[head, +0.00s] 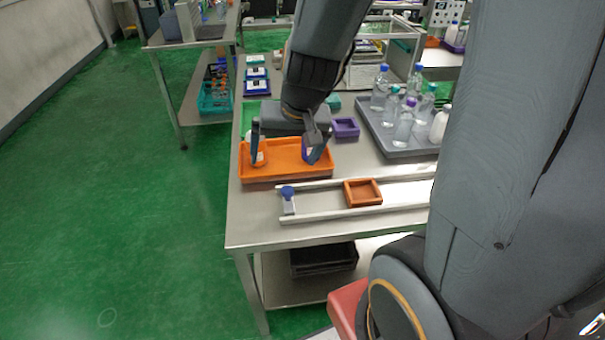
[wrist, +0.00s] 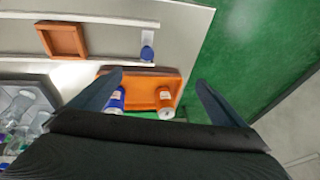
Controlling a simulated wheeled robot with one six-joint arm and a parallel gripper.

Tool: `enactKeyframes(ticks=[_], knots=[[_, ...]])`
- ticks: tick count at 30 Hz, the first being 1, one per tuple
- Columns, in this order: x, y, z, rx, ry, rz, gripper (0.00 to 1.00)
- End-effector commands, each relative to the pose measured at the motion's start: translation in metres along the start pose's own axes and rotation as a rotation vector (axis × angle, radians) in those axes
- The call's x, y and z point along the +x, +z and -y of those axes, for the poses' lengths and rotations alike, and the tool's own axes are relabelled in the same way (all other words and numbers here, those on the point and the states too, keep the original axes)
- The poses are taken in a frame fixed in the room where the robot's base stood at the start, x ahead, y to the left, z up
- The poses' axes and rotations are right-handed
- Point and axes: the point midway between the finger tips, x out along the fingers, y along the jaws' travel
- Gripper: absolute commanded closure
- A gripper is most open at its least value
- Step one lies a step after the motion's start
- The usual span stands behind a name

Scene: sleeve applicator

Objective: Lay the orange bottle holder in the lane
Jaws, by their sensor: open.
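The orange bottle holder (head: 363,204), a square open frame, lies flat in the lane between the two pale rails of the track (head: 318,208). It also shows between the rails in the wrist view (wrist: 62,41). My gripper (head: 287,148) is open and empty above the orange tray (head: 285,175), behind and to the left of the holder in the head view. In the wrist view, my gripper's two fingers (wrist: 160,80) are spread wide over the tray, well apart from the holder.
A blue-topped stop (head: 288,192) stands at the lane's left end. The orange tray holds an orange container (wrist: 164,102) and a blue one (wrist: 116,99). A purple holder (head: 345,128) lies behind the track. A grey tray (head: 372,130) holds several clear bottles at the right.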

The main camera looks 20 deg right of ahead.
Motion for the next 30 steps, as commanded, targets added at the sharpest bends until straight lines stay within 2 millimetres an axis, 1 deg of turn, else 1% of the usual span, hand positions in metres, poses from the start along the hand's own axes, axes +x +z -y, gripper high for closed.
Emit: enactKeyframes(ticks=[1, 3, 6, 8, 12, 20, 23, 25, 26, 28, 30], knots=[[-0.004, 0.016, -0.002, -0.063, 0.014, 0.040, 0.05], [-0.009, 0.034, -0.009, -0.138, 0.040, 0.090, 0.05], [-0.015, 0.052, -0.020, -0.214, 0.076, 0.141, 0.05], [-0.017, 0.058, -0.024, -0.245, 0.092, 0.160, 0.05], [-0.020, 0.063, -0.030, -0.271, 0.109, 0.177, 0.05], [-0.018, 0.063, -0.030, -0.272, 0.109, 0.177, 0.05], [-0.011, 0.065, -0.031, -0.272, 0.110, 0.183, 0.05], [-0.002, 0.067, -0.033, -0.272, 0.111, 0.191, 0.05], [0.002, 0.069, -0.034, -0.272, 0.111, 0.196, 0.07], [0.011, 0.071, -0.035, -0.272, 0.113, 0.205, 0.18], [0.015, 0.073, -0.036, -0.273, 0.113, 0.211, 0.30]])
